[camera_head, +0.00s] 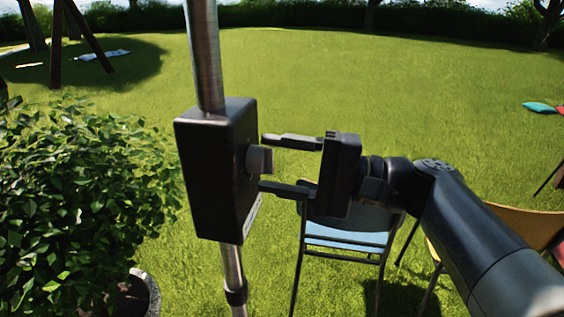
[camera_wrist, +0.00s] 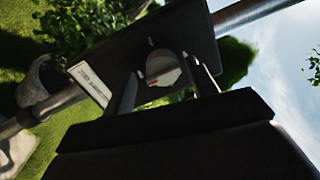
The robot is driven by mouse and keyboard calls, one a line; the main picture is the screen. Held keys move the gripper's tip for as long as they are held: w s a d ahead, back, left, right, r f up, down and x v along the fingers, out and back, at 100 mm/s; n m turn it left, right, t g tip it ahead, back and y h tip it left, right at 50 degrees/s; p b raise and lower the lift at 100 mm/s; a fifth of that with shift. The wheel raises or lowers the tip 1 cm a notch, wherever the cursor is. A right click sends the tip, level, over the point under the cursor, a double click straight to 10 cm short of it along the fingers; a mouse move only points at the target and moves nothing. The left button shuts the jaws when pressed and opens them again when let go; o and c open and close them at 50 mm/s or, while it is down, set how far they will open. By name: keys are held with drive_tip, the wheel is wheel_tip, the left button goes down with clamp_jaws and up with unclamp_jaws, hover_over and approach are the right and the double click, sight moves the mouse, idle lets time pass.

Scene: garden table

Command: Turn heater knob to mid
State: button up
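The heater control box (camera_head: 216,168) is a black box on a steel pole, left of centre in the head view. Its grey knob (camera_head: 260,159) sticks out from the right face. In the wrist view the round knob (camera_wrist: 163,69) shows a small red mark, and a white label (camera_wrist: 89,84) sits on the box face beside it. My gripper (camera_head: 262,163) is open, with one finger above and one below the knob. The fingers reach to about the knob, one on each side. Whether they touch it I cannot tell.
The steel pole (camera_head: 205,55) runs up and down through the box. A leafy bush (camera_head: 75,195) in a pot stands to the left. A blue chair (camera_head: 345,235) and a tan chair (camera_head: 530,222) stand behind my arm. Open lawn lies beyond.

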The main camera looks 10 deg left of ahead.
drive_tip(key=shift+r, duration=0.1)
drive_tip(key=shift+d, duration=0.45)
drive_tip(key=d, duration=1)
drive_tip(key=shift+s+f, duration=0.35)
drive_tip(key=shift+s, duration=0.05)
drive_tip(key=shift+a, duration=0.1)
drive_tip(key=shift+w+a+r, duration=0.15)
drive_tip(key=shift+a, duration=1.65)
drive_tip(key=shift+w+a+r, duration=0.1)
drive_tip(key=shift+w+a, duration=0.05)
drive_tip(key=shift+a, duration=1.6)
drive_tip(key=shift+w+a+r, duration=0.15)
drive_tip(key=shift+a, duration=1.65)
